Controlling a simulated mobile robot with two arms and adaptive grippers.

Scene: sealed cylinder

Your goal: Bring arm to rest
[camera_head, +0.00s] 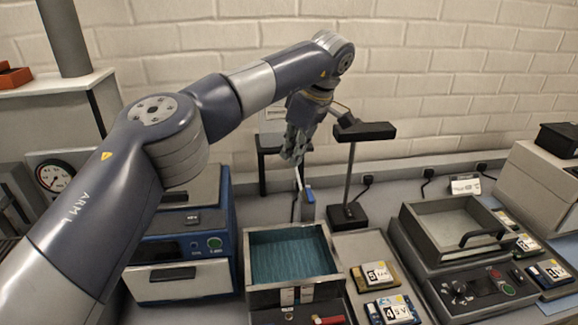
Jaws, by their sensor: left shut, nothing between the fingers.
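My left arm comes in from the left and reaches over the workbench. My left gripper (294,157) hangs at its end, pointing down, shut with nothing between its fingers. It is above the back of the bench, to the left of the black stand, and the fingertips look clear of the bench top. My right gripper does not show.
A black stand (348,172) rises beside the gripper. Below are an open box with a teal inside (249,262), a blue machine (222,238) and a grey lidded device (409,225). Small cards marked with numbers (396,309) lie in front. A brick wall (450,75) closes the back.

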